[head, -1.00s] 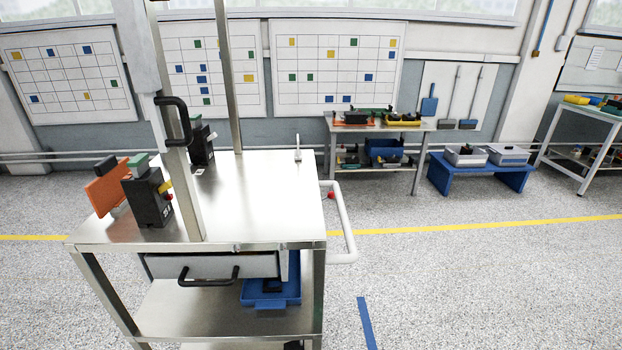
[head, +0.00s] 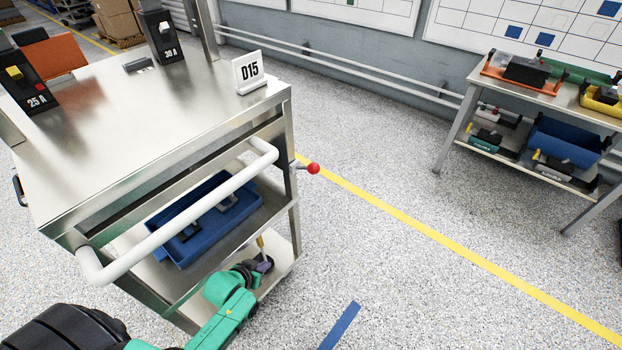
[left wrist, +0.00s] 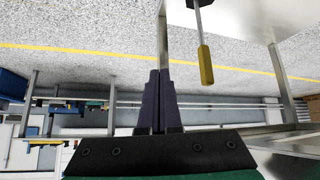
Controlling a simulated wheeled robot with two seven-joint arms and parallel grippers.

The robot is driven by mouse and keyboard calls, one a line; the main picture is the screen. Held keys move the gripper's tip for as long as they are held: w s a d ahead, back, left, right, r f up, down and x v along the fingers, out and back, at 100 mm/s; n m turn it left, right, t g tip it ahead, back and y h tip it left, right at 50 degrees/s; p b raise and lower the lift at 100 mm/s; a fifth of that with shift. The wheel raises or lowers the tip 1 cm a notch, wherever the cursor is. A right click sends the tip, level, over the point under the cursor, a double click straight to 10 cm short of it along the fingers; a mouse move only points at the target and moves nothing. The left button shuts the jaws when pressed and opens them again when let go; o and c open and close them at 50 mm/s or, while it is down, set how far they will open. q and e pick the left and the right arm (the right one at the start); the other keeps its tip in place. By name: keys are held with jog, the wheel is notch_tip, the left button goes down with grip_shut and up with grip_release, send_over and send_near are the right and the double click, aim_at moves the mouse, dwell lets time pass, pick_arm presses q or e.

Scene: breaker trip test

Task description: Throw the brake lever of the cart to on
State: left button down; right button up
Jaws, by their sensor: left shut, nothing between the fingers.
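The metal cart (head: 150,105) fills the left of the head view. A lever with a yellow grip (head: 260,242) stands low at the cart's near right side, partly hidden by my left gripper (head: 263,265). In the left wrist view the yellow-gripped lever (left wrist: 205,65) shows a thin metal rod and a dark mount. It lies beside my left fingers (left wrist: 160,100), to their right and apart from them. My left gripper is shut and empty. A short lever with a red ball (head: 313,168) juts from the cart's corner post. The frames do not label either lever. My right gripper is out of view.
A white push handle (head: 185,215) juts from the cart's near side, above my left arm. A blue tray (head: 205,222) sits on a shelf below the top. A workbench (head: 530,90) stands at the right.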

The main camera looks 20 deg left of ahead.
pick_arm(q)
jog(key=w+d+r+t+h+b, duration=0.1)
jog(key=w+r+t+b, duration=0.2)
jog(key=r, duration=0.5)
jog(key=w+d+r+t+h, duration=0.15)
jog(key=w+r, duration=0.25)
jog(key=r, duration=0.5)
jog(key=t+h+b, duration=0.2)
jog(key=t, duration=0.1)
send_near(306, 168)
jog(key=s, duration=0.2)
notch_tip(306, 168, up, 5)
jog(key=w+t+h, duration=0.1)
jog(key=t, duration=0.2)
jog(key=w+d+f, duration=0.2)
jog(key=w+d, duration=0.2)
jog(key=w, duration=0.4)
jog(key=shift+w+f, duration=0.2)
jog(key=shift+f, duration=0.15)
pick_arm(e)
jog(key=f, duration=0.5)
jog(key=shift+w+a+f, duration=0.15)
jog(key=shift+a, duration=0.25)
pick_arm(q)
jog(key=shift+d+f+m+g+h, duration=0.1)
jog(key=shift+m+g+h, duration=0.15)
jog(key=shift+m, duration=0.15)
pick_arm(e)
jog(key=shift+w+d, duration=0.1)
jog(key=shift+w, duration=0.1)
